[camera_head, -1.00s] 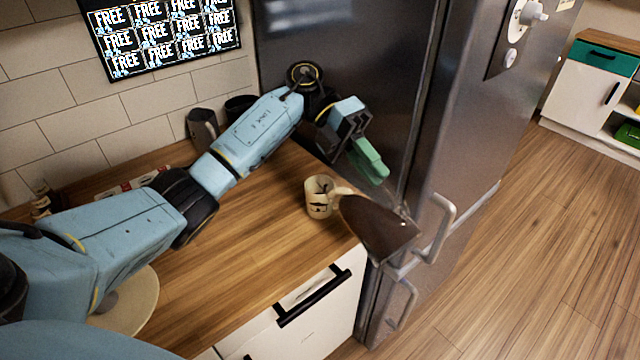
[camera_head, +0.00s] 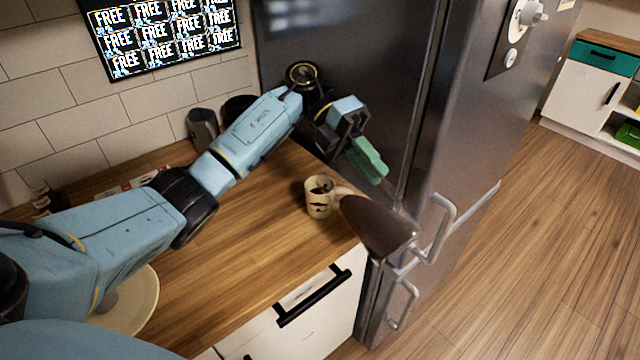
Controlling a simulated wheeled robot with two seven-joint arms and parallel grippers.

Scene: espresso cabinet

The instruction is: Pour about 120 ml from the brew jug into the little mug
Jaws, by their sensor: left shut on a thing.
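The little mug (camera_head: 318,203), cream with a dark print, stands upright on the wooden counter near its right end. Dark contents or shadow show inside it. The brew jug (camera_head: 378,228), dark brown, is tilted just right of the mug, beside the fridge and over the counter's edge. A pale part lies between jug and mug; I cannot tell which it belongs to. My left gripper (camera_head: 371,165), with green fingers, is above and behind the jug and shut on it; the grip itself is hard to see. No stream of liquid can be made out. My right gripper is out of view.
The steel fridge (camera_head: 345,60) stands close on the right, with a protruding handle (camera_head: 437,228) near the jug. Dark grey containers (camera_head: 203,130) stand by the tiled wall. A round cream plate (camera_head: 140,308) is at the lower left. The front counter is clear.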

